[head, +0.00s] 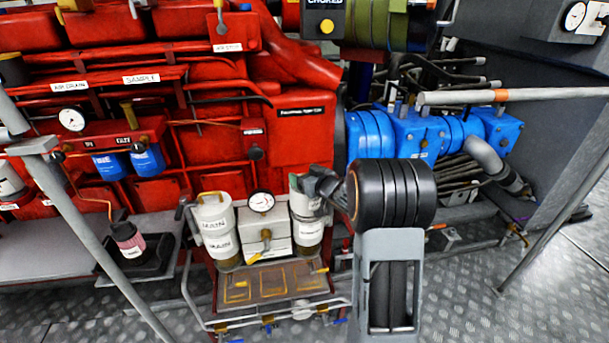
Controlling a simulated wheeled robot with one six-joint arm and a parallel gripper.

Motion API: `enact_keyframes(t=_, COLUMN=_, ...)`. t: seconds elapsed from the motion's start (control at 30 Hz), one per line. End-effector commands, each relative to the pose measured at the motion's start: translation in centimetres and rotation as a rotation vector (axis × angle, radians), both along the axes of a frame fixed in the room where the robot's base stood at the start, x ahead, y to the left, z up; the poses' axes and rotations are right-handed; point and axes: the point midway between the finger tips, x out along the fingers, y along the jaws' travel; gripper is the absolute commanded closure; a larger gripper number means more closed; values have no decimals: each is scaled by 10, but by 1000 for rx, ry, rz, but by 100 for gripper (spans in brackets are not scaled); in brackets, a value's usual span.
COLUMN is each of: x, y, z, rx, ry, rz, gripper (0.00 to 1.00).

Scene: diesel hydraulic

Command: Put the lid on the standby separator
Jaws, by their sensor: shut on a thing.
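The standby separator (307,232) is the right one of two white canisters on the frame in the middle of the head view. A white lid (303,202) is at its top, lined up with it or nearly so. My gripper (318,187) reaches in from the right and is shut on the lid, its dark fingers covering the lid's right side. I cannot tell whether the lid touches the body or hangs just above it. The left canister, the main separator (219,243), carries its own white lid (214,211), marked MAIN.
A white box with a gauge (261,203) and a yellow-handled valve stands between the canisters. A drip tray (275,284) with a pipe rail lies in front. The red engine (205,140) is behind, blue pump (420,135) at right. Grey handrails cross both sides.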

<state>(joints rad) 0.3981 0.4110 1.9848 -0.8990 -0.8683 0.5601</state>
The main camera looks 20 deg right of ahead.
Motion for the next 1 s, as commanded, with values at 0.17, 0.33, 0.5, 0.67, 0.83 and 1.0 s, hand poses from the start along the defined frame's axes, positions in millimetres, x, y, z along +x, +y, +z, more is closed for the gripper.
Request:
enact_keyframes(t=0.17, x=0, y=0, z=1, rx=0, ry=-2, rz=0, gripper=58)
enact_keyframes(t=0.33, x=0, y=0, z=1, rx=0, ry=-2, rz=0, gripper=58)
enact_keyframes(t=0.5, x=0, y=0, z=-1, rx=0, ry=-2, rz=0, gripper=58)
enact_keyframes(t=0.67, x=0, y=0, z=-3, rx=0, ry=-2, rz=0, gripper=58)
enact_keyframes(t=0.83, x=0, y=0, z=-6, rx=0, ry=-2, rz=0, gripper=58)
enact_keyframes(t=1.0, x=0, y=0, z=-8, rx=0, ry=-2, rz=0, gripper=58)
